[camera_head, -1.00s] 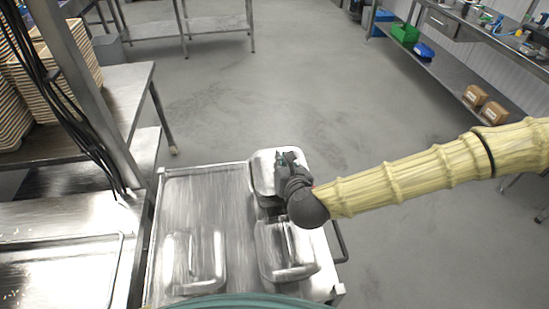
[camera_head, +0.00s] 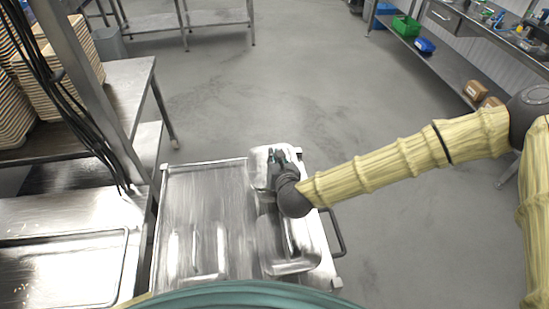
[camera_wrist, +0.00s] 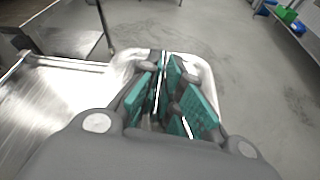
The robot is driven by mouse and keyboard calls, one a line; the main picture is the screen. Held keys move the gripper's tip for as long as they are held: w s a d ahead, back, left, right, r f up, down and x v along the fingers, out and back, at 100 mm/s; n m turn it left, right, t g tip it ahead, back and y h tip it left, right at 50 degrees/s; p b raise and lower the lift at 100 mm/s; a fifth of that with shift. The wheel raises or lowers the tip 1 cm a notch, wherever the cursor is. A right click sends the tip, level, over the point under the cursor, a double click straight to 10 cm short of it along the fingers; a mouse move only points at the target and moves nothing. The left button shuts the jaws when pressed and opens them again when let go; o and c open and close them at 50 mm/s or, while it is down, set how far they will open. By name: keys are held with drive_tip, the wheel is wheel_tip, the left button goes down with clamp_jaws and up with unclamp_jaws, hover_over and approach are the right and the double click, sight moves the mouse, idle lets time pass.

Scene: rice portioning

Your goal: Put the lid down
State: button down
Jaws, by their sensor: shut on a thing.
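A shiny metal lid (camera_head: 259,156) is at the far right corner of the metal cart. It also shows in the wrist view (camera_wrist: 207,76), around my fingers. My gripper (camera_head: 276,157) is over this lid, its teal finger pads (camera_wrist: 165,92) closed on the lid's thin upright handle. My gripper and wrist hide part of the lid. I cannot tell whether the lid touches what is below it.
The cart top (camera_head: 200,190) has bare room at its far left. A metal piece with a raised bar (camera_head: 287,258) stands near right, and a similar one (camera_head: 197,255) near left. A cart handle (camera_head: 338,235) sticks out right. A steel post (camera_head: 95,95) and counter stand left.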

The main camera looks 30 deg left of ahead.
drive_tip(key=shift+f+b, duration=0.35)
drive_tip(key=shift+b, duration=0.05)
drive_tip(key=shift+f, duration=0.3)
drive_tip(key=c, duration=1.6)
unclamp_jaws()
drive_tip(key=shift+r, duration=0.15)
